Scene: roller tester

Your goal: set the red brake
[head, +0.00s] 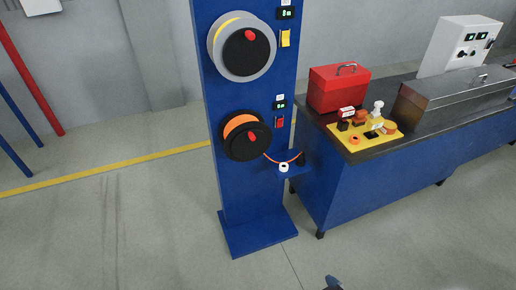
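A blue post carries two reels. The lower reel (245,136) is black with an orange winding and a red knob on its face. A small red brake switch (280,122) sits to its right, under a small display (280,103). It is too small to tell its position. The upper reel (242,47) is grey and black with a red knob, and a yellow switch (285,39) sits to its right. No gripper shows clearly in the head view.
A blue bench to the right holds a red toolbox (338,88), a yellow tray (345,140) and a grey metal case (440,103). Floor left of the post is clear.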

